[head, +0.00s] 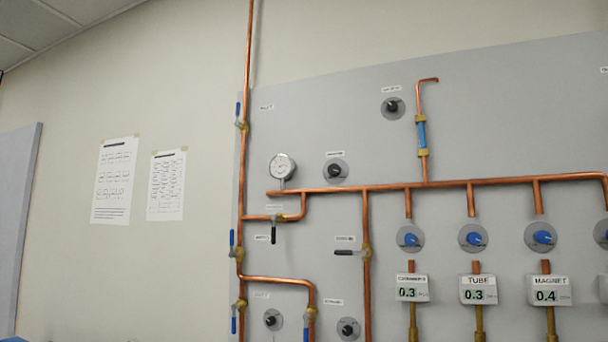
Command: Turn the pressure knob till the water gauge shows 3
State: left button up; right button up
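A round white gauge (282,167) sits on the grey panel above a short copper branch; its dial is too small to read. A black knob (335,171) on a round grey plate is just right of the gauge, with a small label above it that I cannot read. Another black knob (392,106) is higher up to the right. Two more black knobs (272,320) (348,328) are low on the panel. I cannot tell from the labels which one is the pressure knob. Neither of my grippers is in view.
Copper pipes (450,184) run across the grey panel (330,110). Black lever handles (273,235) (345,252) and blue levers (232,240) stick out. Blue knobs (410,239) sit above displays reading 0.3 (412,288), 0.3 (478,290) and 0.4 (549,290). Papers (115,180) hang on the wall.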

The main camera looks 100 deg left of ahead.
aim_at(333, 170)
jog(key=u, duration=3.15)
